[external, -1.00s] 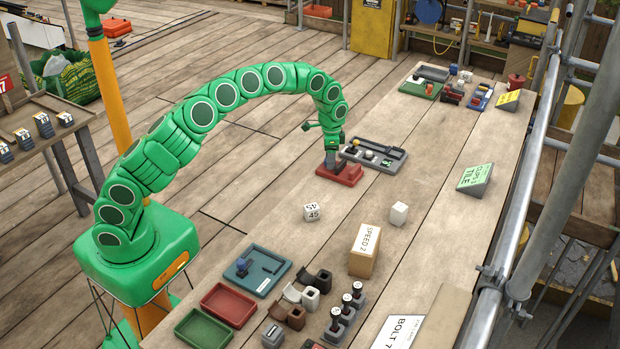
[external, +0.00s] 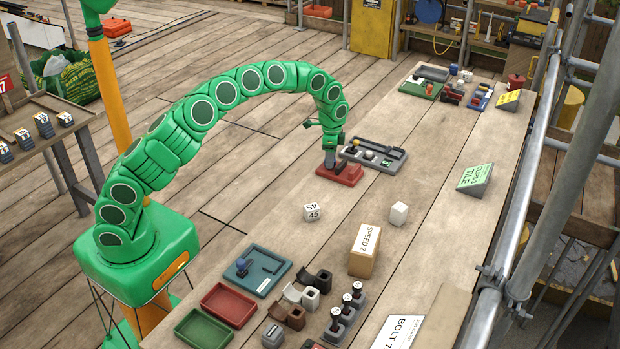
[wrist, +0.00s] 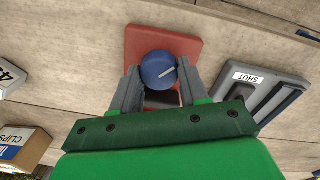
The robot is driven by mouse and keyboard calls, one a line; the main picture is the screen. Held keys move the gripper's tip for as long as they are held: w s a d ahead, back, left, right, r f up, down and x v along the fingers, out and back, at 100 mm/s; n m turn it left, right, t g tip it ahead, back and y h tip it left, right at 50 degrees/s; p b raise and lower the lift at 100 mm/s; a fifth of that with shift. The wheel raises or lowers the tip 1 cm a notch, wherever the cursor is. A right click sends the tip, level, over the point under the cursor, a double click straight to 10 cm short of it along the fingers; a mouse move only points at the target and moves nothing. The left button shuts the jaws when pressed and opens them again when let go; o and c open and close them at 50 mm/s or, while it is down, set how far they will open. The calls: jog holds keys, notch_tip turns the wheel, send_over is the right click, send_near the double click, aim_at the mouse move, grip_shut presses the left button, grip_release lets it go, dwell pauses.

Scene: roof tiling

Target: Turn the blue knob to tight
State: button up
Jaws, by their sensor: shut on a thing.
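My gripper (wrist: 158,80) is shut on the knob, with one grey finger on each side. In the external view my gripper (external: 330,165) reaches down onto the red base and hides the knob. No readable "tight" mark shows on the base; part of it is hidden by the fingers.
A grey tray (wrist: 262,75) with a "SHUT" label lies close to the right of the red base. A white numbered block (wrist: 8,78) and a box marked "CLIPS" (wrist: 18,150) are at the left. Bare wooden bench lies around the base.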

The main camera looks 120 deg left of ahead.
jog(key=m, duration=0.5)
jog(key=shift+m, duration=0.3)
jog(key=m, duration=0.5)
jog(key=shift+w+r+m, duration=0.1)
jog(key=shift+m, duration=0.2)
jog(key=o, duration=0.8)
jog(key=shift+d, duration=0.1)
jog(key=shift+r, duration=3.9)
